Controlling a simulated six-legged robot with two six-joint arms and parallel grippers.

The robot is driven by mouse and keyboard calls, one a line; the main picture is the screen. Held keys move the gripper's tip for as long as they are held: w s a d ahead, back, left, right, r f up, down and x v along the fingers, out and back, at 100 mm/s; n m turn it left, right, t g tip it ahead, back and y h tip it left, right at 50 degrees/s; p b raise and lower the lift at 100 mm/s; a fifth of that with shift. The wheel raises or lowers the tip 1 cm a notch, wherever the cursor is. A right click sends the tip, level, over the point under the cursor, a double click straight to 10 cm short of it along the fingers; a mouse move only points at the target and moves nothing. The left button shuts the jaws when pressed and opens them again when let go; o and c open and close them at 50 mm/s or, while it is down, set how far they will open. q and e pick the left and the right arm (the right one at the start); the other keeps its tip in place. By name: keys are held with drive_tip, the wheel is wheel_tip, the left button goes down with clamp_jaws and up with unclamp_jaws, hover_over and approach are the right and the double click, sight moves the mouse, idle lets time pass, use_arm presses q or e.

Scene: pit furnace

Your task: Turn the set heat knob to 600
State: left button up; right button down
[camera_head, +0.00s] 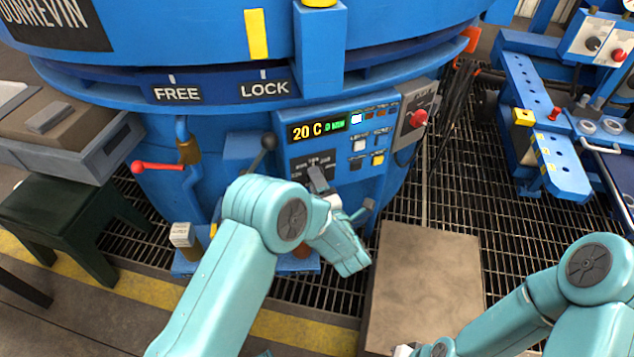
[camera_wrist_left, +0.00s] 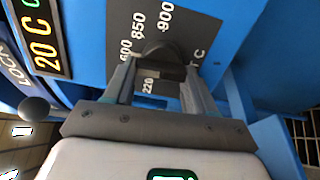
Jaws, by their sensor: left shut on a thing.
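The set heat knob (camera_wrist_left: 163,58) is dark and sits on a dark dial plate (camera_wrist_left: 187,28) marked 600, 850 and 900, with a 220 partly showing beside the fingers. My left gripper (camera_wrist_left: 158,82) is shut on the knob, one finger on each side, in the left wrist view. The fingers hide part of the dial, and I cannot tell exactly which mark the knob points to. In the head view my left gripper (camera_head: 318,180) is at the blue panel and hides the knob. My right arm is at the lower right; its gripper fingers are not visible.
The display (camera_head: 317,129) above the dial reads 20 C and 0 MIN. A red button (camera_head: 418,118) is to its right. A black ball-ended lever (camera_head: 268,142) and a red-handled lever (camera_head: 158,167) are to the left. A flat brown slab (camera_head: 425,285) lies below.

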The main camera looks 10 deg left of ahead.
use_arm(q)
drive_tip(key=shift+a+r+m, duration=0.15)
drive_tip(key=shift+m, duration=0.15)
use_arm(e)
drive_tip(key=shift+r, duration=0.15)
use_arm(q)
drive_tip(key=o, duration=1)
drive_tip(key=shift+w, duration=0.1)
drive_tip(key=shift+o, duration=0.2)
